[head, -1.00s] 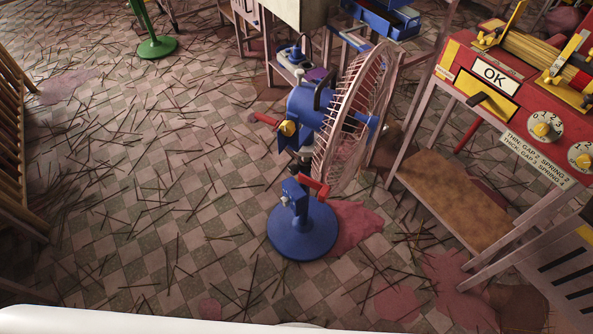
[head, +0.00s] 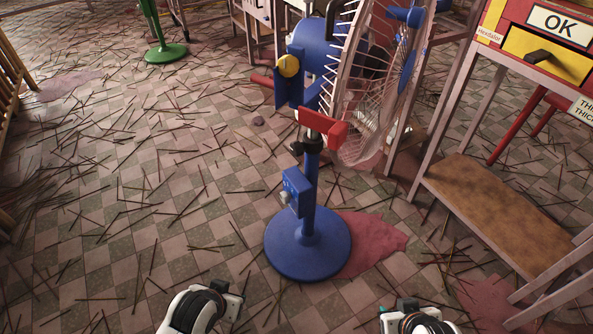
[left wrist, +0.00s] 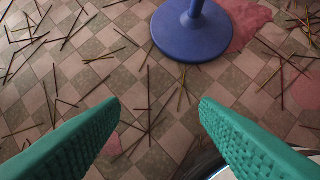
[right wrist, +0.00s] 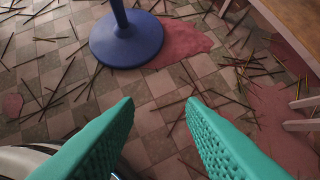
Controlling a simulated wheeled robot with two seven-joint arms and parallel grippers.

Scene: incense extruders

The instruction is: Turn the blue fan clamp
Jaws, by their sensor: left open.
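The blue fan stands upright on a round blue base (head: 308,258), with its wire cage (head: 365,90) facing right. A red handle (head: 322,127) sits on the black collar at the top of its post, below the blue motor housing. A yellow knob (head: 289,66) is on the housing's side. A small blue box (head: 297,187) is on the post. Which part is the clamp is not labelled. My left gripper (left wrist: 160,103) is open and empty, short of the base. My right gripper (right wrist: 160,100) is also open and empty, short of the base. Neither touches the fan.
Thin sticks litter the tiled floor, with reddish patches by the base. A red machine (head: 560,35) on a stand with a brown shelf (head: 490,205) is at the right. A green stand (head: 165,52) is far left.

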